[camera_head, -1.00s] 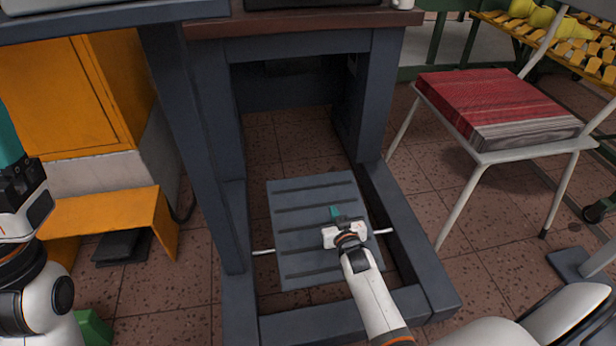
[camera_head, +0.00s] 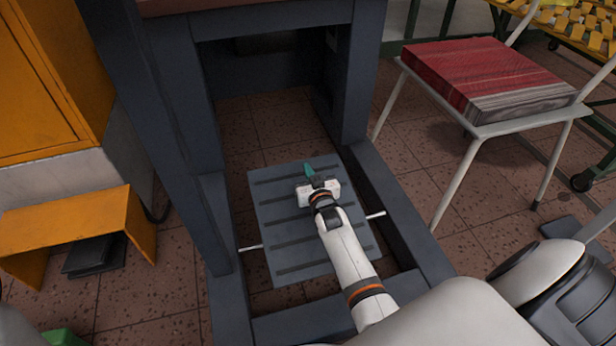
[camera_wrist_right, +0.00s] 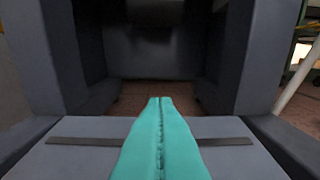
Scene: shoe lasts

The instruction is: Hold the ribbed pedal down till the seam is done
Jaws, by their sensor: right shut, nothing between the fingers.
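The ribbed pedal (camera_head: 273,215) is a grey plate with dark cross ribs. It sits on a thin rod low between the legs of the dark frame. My right gripper (camera_head: 309,170) is over the far half of the pedal, with its teal fingers pointing to the far edge. Its fingers are shut together with nothing between them, as the right wrist view (camera_wrist_right: 160,125) shows. The pedal (camera_wrist_right: 65,160) lies beneath them there. I cannot tell whether the fingertips touch the plate or how far it is tilted. My left gripper is out of view.
The frame's side rails (camera_head: 400,225) and legs (camera_head: 350,75) flank the pedal closely. An orange guard (camera_head: 70,225) covers a black pedal (camera_head: 95,255) at left. A white chair (camera_head: 470,110) with a red stack (camera_head: 480,70) stands at right. Tiled floor is open between.

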